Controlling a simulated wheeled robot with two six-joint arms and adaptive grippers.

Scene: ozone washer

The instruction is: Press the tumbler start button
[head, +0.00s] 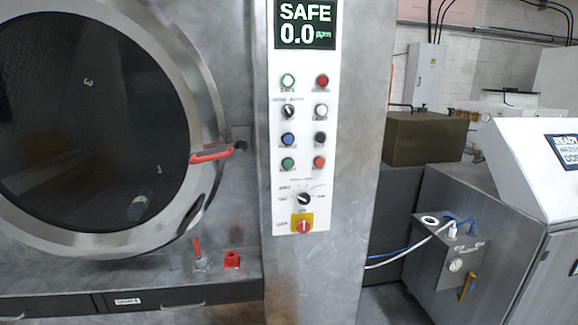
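A white control panel (305,150) is on a steel column right of a large round door (85,115). Its buttons stand in two columns: a lit green-white one (288,81) and a red one (322,81) at top, a black selector (288,112) and a white button (321,111) below, then a blue button (288,140) and a black one (320,138), then a green button (288,164) and a red one (319,162). The labels are too small to read, so I cannot tell which is the tumbler start button. Neither gripper is in view.
A display (306,25) above reads SAFE 0.0 ppm. Below the buttons are a rotary switch (303,199) and a red knob on a yellow plate (302,223). A red door handle (211,156) sticks out left of the panel. A steel console (535,210) stands at right.

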